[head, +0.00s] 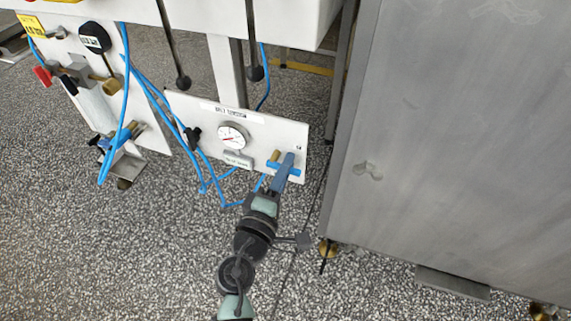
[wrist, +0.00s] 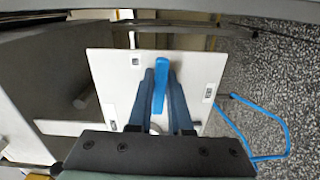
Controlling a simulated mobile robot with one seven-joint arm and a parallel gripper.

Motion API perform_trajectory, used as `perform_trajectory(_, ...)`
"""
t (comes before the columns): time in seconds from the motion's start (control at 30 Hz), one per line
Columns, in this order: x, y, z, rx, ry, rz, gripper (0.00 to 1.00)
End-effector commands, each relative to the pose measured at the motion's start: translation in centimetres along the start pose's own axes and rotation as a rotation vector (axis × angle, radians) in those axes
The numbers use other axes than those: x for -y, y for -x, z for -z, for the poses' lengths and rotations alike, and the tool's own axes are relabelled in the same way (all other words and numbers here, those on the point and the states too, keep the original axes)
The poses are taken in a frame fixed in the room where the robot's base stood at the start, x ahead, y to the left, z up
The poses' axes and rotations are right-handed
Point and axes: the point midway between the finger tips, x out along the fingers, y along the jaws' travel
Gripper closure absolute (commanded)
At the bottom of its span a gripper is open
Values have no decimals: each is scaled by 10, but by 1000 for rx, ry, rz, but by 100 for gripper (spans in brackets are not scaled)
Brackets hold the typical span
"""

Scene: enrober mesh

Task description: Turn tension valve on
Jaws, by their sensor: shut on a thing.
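A white panel (head: 217,112) labelled "BELT TENSION" carries a round gauge (head: 233,136) and, at its right end, a valve with a blue handle (head: 271,164). My gripper (head: 287,165) reaches this handle from below in the head view. In the wrist view the bright blue handle (wrist: 160,90) stands upright between my two dark blue fingers, which are shut on it. In the head view the fingers partly cover the handle and the valve body behind it.
Another panel at the left holds a red knob (head: 43,76), a black-rimmed gauge (head: 95,38) and a blue-handled valve. Blue hoses (head: 205,175) hang beside my arm. A large metal cabinet (head: 455,150) stands close on the right. Speckled floor (head: 130,260) is clear at the lower left.

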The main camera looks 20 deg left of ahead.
Motion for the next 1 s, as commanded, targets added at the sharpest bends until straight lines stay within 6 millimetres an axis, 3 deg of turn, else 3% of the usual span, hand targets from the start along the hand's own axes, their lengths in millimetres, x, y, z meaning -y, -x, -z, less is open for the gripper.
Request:
perform_trajectory(0.7,0,1,0,1,77,3,100)
perform_trajectory(0.73,0,1,0,1,77,3,79)
perform_trajectory(0.87,-1,1,0,1,75,2,56)
perform_trajectory(1.0,-2,0,0,0,74,1,52)
